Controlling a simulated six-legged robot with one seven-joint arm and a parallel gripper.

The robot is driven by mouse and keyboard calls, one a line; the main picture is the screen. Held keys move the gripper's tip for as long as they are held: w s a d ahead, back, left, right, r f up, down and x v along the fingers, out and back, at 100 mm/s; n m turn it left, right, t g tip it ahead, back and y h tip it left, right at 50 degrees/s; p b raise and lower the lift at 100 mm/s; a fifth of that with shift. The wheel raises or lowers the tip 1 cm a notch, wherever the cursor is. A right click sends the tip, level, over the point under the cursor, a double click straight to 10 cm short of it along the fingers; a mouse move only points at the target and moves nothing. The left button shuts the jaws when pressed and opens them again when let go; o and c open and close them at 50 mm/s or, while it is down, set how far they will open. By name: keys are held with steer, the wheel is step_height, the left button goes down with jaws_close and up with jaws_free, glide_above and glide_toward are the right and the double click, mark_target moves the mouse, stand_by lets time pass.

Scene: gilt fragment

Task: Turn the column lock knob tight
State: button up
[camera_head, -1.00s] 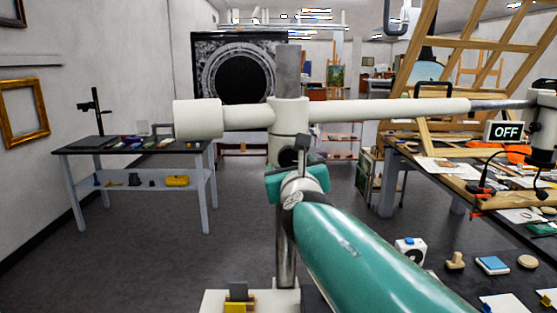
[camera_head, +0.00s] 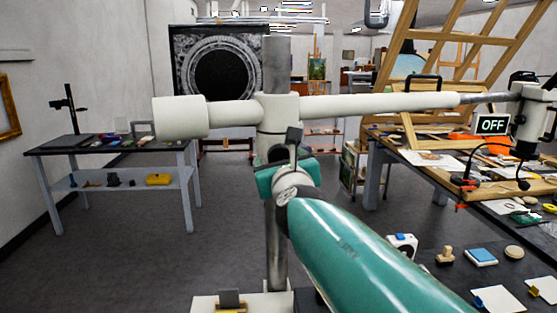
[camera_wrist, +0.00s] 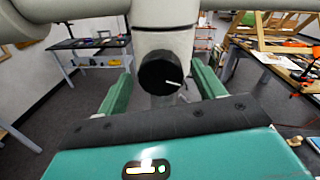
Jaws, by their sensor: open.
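The column lock knob (camera_wrist: 160,73) is a round black knob with a white pointer line, on the front of the white column collar (camera_wrist: 163,25) in the wrist view. The line points right and slightly down. My gripper (camera_wrist: 160,88) is open, with one green finger on each side of the knob and a gap to both. I cannot tell how deep the fingers reach around it. In the head view my green gripper (camera_head: 285,172) is at the collar (camera_head: 280,118), and the knob is mostly hidden. The collar sits on a steel column (camera_head: 277,235).
A white horizontal arm (camera_head: 370,104) runs through the collar to a device with an "OFF" display (camera_head: 492,125). A cluttered workbench (camera_head: 400,155) stands right, with small items below it. A side table (camera_head: 110,145) stands left. Grey floor (camera_head: 130,260) is open between.

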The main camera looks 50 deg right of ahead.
steer(key=shift+s, duration=0.2)
steer(key=c, duration=1)
steer(key=shift+m, duration=0.4)
steer(key=m, duration=1.2)
steer(key=shift+w+h, duration=0.1)
steer(key=shift+h, duration=0.2)
steer(key=shift+m, duration=0.4)
